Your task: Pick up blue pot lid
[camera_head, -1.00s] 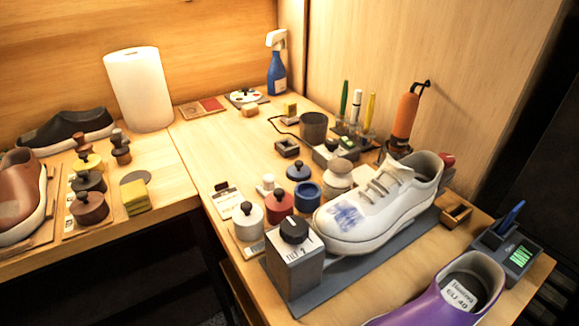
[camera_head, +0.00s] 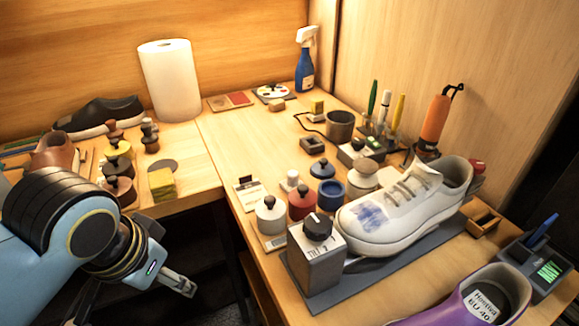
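The blue pot lid (camera_head: 322,168) is a dark blue disc with a round knob on top. It lies on the table just behind the small open blue pot (camera_head: 331,192), left of the white sneaker (camera_head: 405,210). My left gripper (camera_head: 184,284) is at the lower left, in front of the table and well away from the lid. Its fingers are seen from the side, so the gap between them cannot be judged. My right gripper is not in view.
A grey box with a black knob (camera_head: 316,262) stands nearer. The table is clear behind the lid to the left.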

